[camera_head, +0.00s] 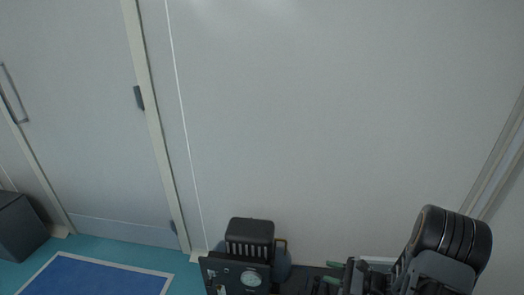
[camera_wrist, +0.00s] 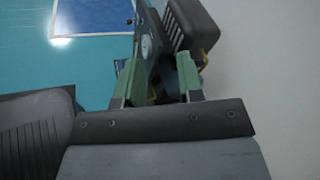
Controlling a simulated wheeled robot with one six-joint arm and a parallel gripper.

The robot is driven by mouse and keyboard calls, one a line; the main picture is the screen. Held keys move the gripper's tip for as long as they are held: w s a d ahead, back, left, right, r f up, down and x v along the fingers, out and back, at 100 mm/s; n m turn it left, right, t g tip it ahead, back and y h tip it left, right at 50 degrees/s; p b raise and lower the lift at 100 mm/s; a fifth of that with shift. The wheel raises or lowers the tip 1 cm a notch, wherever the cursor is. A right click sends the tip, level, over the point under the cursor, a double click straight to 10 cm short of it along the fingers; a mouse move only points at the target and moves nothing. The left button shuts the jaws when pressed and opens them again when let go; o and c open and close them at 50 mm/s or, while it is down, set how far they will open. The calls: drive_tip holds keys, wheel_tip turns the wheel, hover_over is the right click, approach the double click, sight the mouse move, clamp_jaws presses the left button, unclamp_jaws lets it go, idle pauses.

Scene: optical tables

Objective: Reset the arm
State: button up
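My gripper (camera_head: 333,272) shows at the lower right of the head view, with my dark arm behind it. Its two green fingers stand apart in the wrist view (camera_wrist: 159,62). The gripper is open, and nothing appears held between the fingers. A dark machine with a round gauge shows beyond the fingertips in the wrist view. In the head view the fingers are to the right of this machine.
The machine has a black ribbed top (camera_head: 250,238) and a gauge panel (camera_head: 233,277). A pale wall (camera_head: 330,120) stands behind it. A door (camera_head: 75,110) is at left, with a dark box (camera_head: 18,228) below. A blue mat (camera_head: 95,280) lies on the teal floor.

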drive_tip(key=s+a+r+n+g+h+p, duration=0.1)
drive_tip(key=s+r+n+h+p, duration=0.3)
drive_tip(key=r, duration=0.8)
drive_tip(key=s+a+r+n+g+h+p, duration=0.1)
drive_tip(key=s+r+n+h+p, duration=0.3)
drive_tip(key=r+n+p, duration=0.4)
drive_tip(key=s+a+r+n+g+h+p, duration=0.1)
drive_tip(key=s+a+r+n+h+p, duration=0.2)
drive_tip(key=r, duration=1.5)
drive_tip(key=n+h+p, duration=0.3)
drive_tip(key=shift+s+a+n+g, duration=0.3)
drive_tip(key=shift+s+n+g, duration=0.1)
